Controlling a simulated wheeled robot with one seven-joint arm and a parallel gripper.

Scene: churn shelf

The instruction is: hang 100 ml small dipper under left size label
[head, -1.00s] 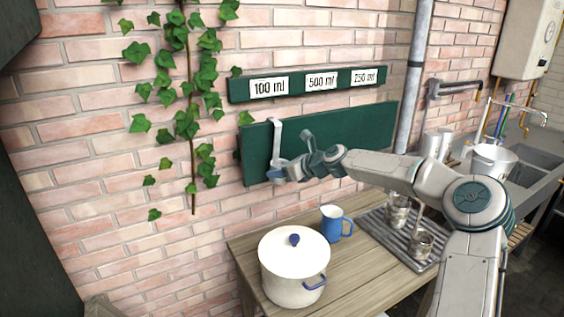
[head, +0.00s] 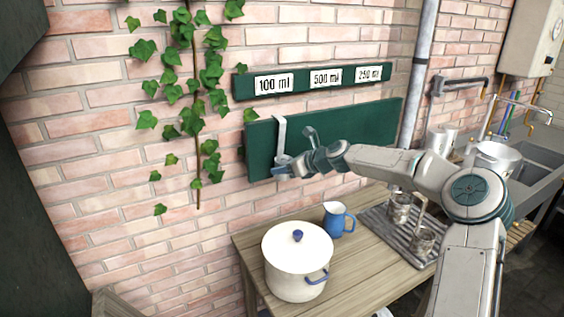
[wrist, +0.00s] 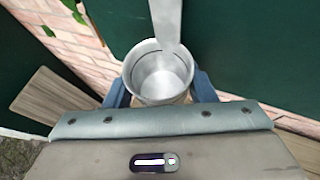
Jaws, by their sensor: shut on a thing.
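A small metal dipper with a long flat upright handle (head: 280,135) is in front of the green board (head: 356,128), below the "100 ml" label (head: 272,84). In the wrist view its round metal cup (wrist: 158,74) sits between the blue fingers of my gripper (wrist: 158,98), with the handle rising from its far side. My gripper (head: 284,172) is shut on the dipper near its cup, at the lower left part of the board. I cannot tell whether the handle's top touches the board or is on a hook.
Labels "500 ml" (head: 325,78) and "250 ml" (head: 369,73) continue the strip to the right. Below stand a white lidded pot (head: 297,268) and a blue jug (head: 338,220) on a wooden table (head: 250,241). A grey rack (head: 387,232) holds metal dippers. Ivy (head: 205,130) hangs at left.

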